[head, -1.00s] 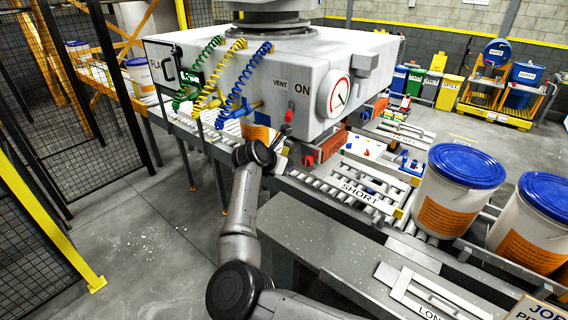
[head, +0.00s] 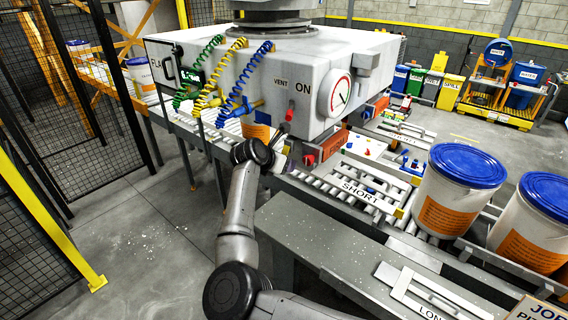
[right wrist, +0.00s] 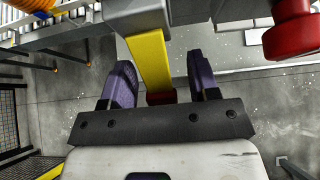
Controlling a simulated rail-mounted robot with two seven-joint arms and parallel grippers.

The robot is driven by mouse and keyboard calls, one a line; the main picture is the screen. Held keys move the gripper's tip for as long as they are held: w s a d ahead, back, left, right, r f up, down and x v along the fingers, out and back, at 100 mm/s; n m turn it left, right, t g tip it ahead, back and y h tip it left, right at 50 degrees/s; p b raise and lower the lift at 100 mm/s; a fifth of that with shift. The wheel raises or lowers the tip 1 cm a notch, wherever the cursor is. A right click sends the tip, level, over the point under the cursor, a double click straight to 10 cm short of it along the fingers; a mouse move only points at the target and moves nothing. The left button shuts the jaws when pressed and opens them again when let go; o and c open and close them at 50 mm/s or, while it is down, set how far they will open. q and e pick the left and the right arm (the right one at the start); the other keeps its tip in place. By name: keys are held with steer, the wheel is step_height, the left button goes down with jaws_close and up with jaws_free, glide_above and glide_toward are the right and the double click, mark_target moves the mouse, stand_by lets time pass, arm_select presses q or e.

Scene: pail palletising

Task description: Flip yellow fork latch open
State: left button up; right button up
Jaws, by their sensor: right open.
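In the right wrist view, a flat yellow bar, the fork latch (right wrist: 151,62), hangs down from a grey block. Its lower end lies between the two dark purple fingers of my right gripper (right wrist: 161,62), which is open. There is a gap on either side, so the fingers do not appear to close on it. A dark red part (right wrist: 160,97) shows below the bar's end, partly hidden by the gripper. In the head view, my right gripper (head: 280,154) is small beneath the front edge of the big white machine head (head: 265,75); the latch cannot be made out there. My left gripper is not in view.
A red knob (right wrist: 292,32) stands right of the gripper in the wrist view. In the head view, coiled hoses (head: 238,85), a red VENT lever (head: 290,111) and a gauge (head: 340,97) are on the machine head. White pails (head: 455,195) stand on the roller conveyor at right.

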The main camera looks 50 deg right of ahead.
steer(key=b+v, duration=0.2)
steer(key=v, duration=1)
steer(key=shift+a+r, duration=0.25)
steer(key=shift+a, duration=0.1)
steer(key=shift+f+b, duration=0.1)
steer(key=shift+b, duration=0.25)
